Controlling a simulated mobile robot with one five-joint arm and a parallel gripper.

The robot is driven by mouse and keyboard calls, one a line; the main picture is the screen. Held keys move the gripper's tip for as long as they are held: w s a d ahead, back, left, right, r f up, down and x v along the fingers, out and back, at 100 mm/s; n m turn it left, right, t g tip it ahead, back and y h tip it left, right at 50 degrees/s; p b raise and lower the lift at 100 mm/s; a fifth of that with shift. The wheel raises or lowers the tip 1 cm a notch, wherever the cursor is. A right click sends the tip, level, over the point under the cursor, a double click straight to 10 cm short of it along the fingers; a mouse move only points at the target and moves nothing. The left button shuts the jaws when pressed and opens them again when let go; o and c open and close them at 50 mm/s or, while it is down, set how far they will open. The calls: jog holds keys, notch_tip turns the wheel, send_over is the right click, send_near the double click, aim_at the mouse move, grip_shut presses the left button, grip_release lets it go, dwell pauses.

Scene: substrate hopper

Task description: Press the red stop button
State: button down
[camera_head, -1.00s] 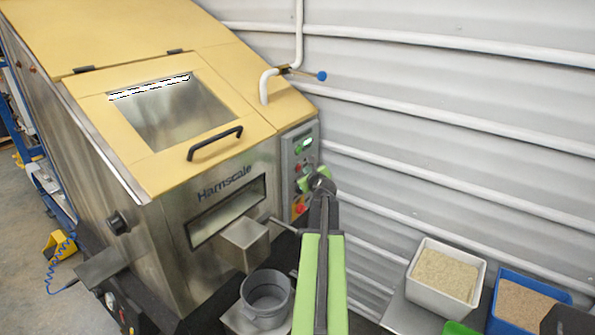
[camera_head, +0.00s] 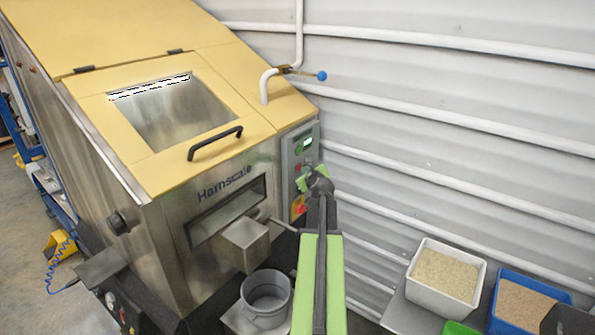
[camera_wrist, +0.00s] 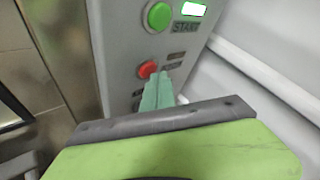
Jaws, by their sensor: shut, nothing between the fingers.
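The red button (camera_wrist: 147,69) sits on the grey control panel (camera_wrist: 120,45), below the green START button (camera_wrist: 158,16) in the wrist view. A label beside it is too blurred to read. My gripper (camera_wrist: 158,80) is shut and empty. Its pale green fingertips are just below and right of the red button in the picture; whether they touch the panel I cannot tell. In the head view my gripper (camera_head: 308,180) is in front of the panel (camera_head: 302,140) and covers part of it.
A red and yellow control (camera_head: 299,207) shows lower on the panel in the head view. The steel hopper (camera_head: 170,230) with its yellow lid stands left. A grey bucket (camera_head: 265,298) is below its spout. A white bin (camera_head: 440,300) and a blue bin (camera_head: 495,322) stand right.

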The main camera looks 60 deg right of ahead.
jog(key=shift+w, duration=0.4)
jog(key=shift+s, duration=0.1)
dwell(0.5)
jog(key=shift+s, duration=0.75)
jog(key=shift+s, duration=2.5)
